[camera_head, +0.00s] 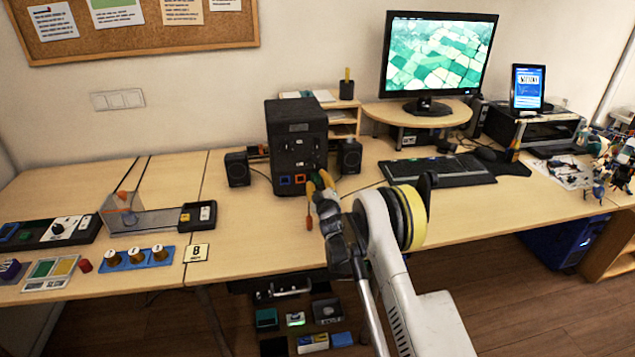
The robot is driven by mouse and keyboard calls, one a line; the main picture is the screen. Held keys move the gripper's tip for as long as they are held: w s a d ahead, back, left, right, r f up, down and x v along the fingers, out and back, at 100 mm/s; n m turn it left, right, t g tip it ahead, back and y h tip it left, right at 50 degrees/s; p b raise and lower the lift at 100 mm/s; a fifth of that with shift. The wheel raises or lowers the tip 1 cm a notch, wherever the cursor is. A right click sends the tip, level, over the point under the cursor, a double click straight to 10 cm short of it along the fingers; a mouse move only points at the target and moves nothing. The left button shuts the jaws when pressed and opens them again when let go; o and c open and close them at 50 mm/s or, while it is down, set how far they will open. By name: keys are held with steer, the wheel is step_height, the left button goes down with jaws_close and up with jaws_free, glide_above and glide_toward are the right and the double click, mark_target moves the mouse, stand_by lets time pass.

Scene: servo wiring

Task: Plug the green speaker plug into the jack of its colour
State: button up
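A black box-shaped unit (297,135) stands on the desk, with small coloured jacks low on its front. A blue jack (285,181) and an orange jack (299,179) show there. My gripper (321,184) is right in front of the lower right part of that face and covers any jack behind it. Its yellowish fingers are small and partly hidden, so I cannot tell whether they are open or shut, or touching the box. I cannot make out the green plug. A small orange-red piece (309,222) shows just below left of the fingers.
Small black speakers stand left (237,169) and right (349,157) of the box. A keyboard (437,171) and monitor (439,62) are to the right. A clear bin (150,220), a blue strip (137,259) and a label card (196,253) lie left.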

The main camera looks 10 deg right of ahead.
steer(key=s, duration=1.2)
steer(key=s+d+r+m+g+h, duration=0.1)
steer(key=s+r+m+g, duration=0.2)
steer(key=s+r, duration=0.45)
steer(key=s+d+r+m+g, duration=0.15)
steer(key=s+r, duration=0.35)
steer(key=r, duration=0.5)
steer(key=s+m+g, duration=0.1)
steer(key=s+g, duration=0.1)
steer(key=s, duration=0.9)
steer(key=s+a+f+m+g, duration=0.1)
steer(key=s+m+g, duration=0.1)
steer(key=s, duration=0.8)
steer(key=s+a+m+g+y, duration=0.1)
steer(key=s+g, duration=0.1)
steer(key=s, duration=0.9)
steer(key=shift+s+a+f, duration=0.25)
steer(key=shift+s+f, duration=0.1)
steer(key=shift+f, duration=0.05)
